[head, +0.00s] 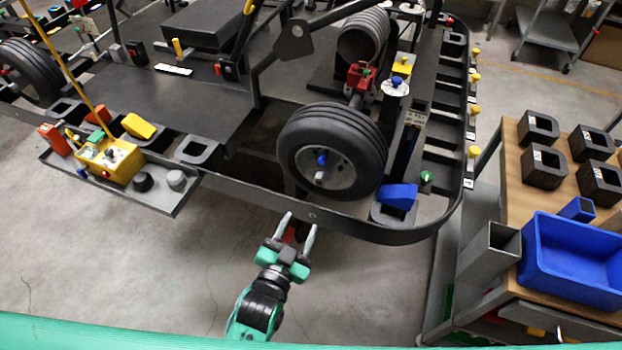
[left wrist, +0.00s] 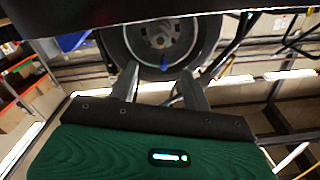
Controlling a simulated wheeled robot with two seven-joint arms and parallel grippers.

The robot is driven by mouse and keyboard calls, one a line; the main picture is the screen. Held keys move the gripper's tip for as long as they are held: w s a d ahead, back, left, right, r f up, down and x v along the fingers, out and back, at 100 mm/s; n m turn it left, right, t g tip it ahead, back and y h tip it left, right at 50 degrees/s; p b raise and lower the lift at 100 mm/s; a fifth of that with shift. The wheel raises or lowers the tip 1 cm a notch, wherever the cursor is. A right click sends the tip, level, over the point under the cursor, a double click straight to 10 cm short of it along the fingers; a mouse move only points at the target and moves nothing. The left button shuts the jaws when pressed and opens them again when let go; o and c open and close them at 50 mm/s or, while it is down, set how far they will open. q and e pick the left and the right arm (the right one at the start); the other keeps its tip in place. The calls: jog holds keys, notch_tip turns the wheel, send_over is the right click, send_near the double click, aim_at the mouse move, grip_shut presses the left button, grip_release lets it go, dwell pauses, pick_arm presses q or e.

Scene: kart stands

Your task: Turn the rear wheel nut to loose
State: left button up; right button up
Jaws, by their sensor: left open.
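The rear wheel (head: 291,150) is a black ribbed tyre with a grey rim on the near side of the kart. At its hub are a blue knob-like piece (head: 322,159) and a small light grey piece (head: 319,175); I cannot tell how far the nut is turned. My left gripper (head: 300,222) is open and empty, below the wheel and in front of the kart's edge rail, apart from the hub. In the left wrist view the wheel (left wrist: 205,38) shows beyond the open fingers (left wrist: 160,76), with the blue piece (left wrist: 166,66) between them. My right gripper is not in view.
The kart's dark edge rail (head: 270,201) runs between my gripper and the wheel. A grey side tray (head: 165,200) holds a yellow box (head: 108,160). At right, a wooden-topped cart (head: 520,195) carries a blue bin (head: 570,262) and black holders. The floor at lower left is clear.

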aim_at(320, 182)
pick_arm(q)
jog(key=p+x, duration=0.2)
jog(key=x, duration=1)
jog(key=shift+p, duration=0.35)
jog(key=shift+x, duration=0.8)
jog(key=c, duration=1)
